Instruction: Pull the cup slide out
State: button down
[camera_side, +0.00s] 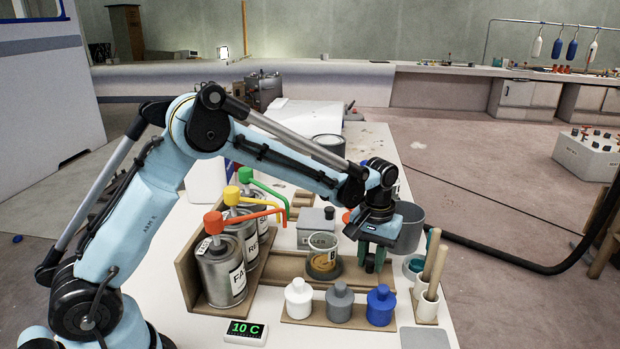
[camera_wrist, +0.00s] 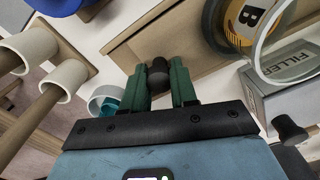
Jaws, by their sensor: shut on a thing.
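The cup slide is a wooden runner (camera_side: 288,266) on the white bench, and its end board shows in the wrist view (camera_wrist: 125,50). A clear cup marked B (camera_side: 322,262) with tan contents stands on it; the cup also shows in the wrist view (camera_wrist: 243,22). A dark knob (camera_wrist: 158,68) sticks out from the slide's end. My gripper (camera_side: 371,263) is at that end, right of the cup, pointing down. In the wrist view its green fingers (camera_wrist: 161,88) are shut on the knob. The side view partly hides the knob behind the fingers.
Pump cans (camera_side: 222,275) stand left of the slide. White, grey and blue bottles (camera_side: 339,303) line the front. Wooden-handled tools in white holders (camera_side: 427,303) stand close on the right. A grey bucket (camera_side: 411,230) is behind my gripper. A filler box (camera_wrist: 290,85) is near the cup.

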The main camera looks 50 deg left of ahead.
jog(key=w+d, duration=0.2)
jog(key=w, duration=0.1)
jog(key=shift+w+d, duration=0.25)
jog(key=shift+d, duration=0.15)
jog(key=c, duration=1)
grip_release()
jog(key=shift+o, duration=0.6)
jog(key=shift+s, duration=0.1)
notch_tip(320, 180, up, 12)
jog(key=shift+r, duration=0.1)
